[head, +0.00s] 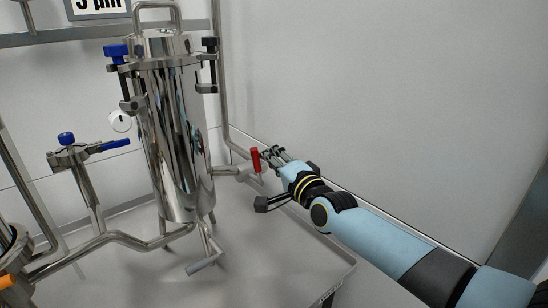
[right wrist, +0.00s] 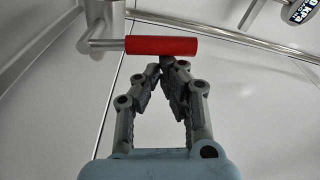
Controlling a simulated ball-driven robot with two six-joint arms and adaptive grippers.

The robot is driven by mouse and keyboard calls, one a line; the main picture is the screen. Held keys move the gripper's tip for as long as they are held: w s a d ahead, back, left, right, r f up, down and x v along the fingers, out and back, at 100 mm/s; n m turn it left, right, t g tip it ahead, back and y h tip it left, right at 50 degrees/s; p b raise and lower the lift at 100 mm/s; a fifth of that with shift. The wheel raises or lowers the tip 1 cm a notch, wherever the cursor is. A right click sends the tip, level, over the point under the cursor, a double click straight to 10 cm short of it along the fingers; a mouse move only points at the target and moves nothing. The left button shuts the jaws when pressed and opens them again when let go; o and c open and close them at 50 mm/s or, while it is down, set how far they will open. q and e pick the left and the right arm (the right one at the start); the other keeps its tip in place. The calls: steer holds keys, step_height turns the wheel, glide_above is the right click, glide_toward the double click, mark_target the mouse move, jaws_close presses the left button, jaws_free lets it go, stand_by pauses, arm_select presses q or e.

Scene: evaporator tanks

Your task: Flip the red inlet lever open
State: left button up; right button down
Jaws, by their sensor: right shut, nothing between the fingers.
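The red inlet lever (head: 256,160) stands roughly upright on a steel pipe fitting to the right of the steel tank (head: 172,130) in the head view. In the right wrist view the red lever (right wrist: 160,45) lies crosswise just beyond the fingers, joined to a steel pipe at its left. My right gripper (head: 268,152) is shut and empty, with its fingertips (right wrist: 167,64) close to the lever. I cannot tell whether they touch it. My left gripper is not in view.
A steel pipe (head: 222,90) runs down the wall behind the lever. The tray rim (head: 335,283) is at the lower right. Bare wall lies to the right.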

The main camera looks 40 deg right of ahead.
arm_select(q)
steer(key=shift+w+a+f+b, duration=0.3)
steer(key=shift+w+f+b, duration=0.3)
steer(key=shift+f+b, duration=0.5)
arm_select(e)
steer(key=a+f+n+y, duration=0.1)
steer(key=a+n, duration=0.3)
steer(key=n, duration=0.4)
steer(key=a+f+n+t+y, duration=0.1)
steer(key=a+f+n, duration=0.2)
steer(key=n, duration=0.6)
steer(key=shift+s+a+f+y, duration=0.15)
steer(key=shift+s+a+y, duration=0.25)
steer(key=shift+a, duration=0.35)
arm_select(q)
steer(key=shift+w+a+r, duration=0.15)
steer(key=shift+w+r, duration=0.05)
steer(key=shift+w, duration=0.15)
arm_select(e)
steer(key=shift+w, duration=0.1)
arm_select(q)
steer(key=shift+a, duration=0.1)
